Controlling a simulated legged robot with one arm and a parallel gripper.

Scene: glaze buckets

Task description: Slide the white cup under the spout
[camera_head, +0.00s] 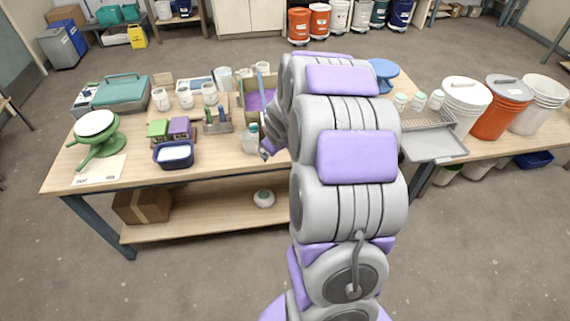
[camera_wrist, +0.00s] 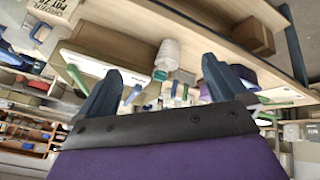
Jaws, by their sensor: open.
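Several small white cups or jars (camera_head: 185,97) stand in a row at the back left of the table; I cannot tell which is the task's cup. White mugs (camera_head: 262,68) stand further right. A pale jar with a green top (camera_head: 250,140) is near the front edge, just left of my gripper (camera_head: 266,150). A whitish ribbed jar with a green end shows between my fingers in the wrist view (camera_wrist: 167,55). My gripper's fingers are spread apart, with nothing clearly held. I cannot make out a spout; my arm hides part of the table.
A blue tub (camera_head: 174,155), a green stand (camera_head: 97,135) and a tool caddy (camera_head: 217,122) occupy the left. A metal tray (camera_head: 435,145), lidded buckets (camera_head: 500,105) and a blue stand (camera_head: 382,75) are on the right.

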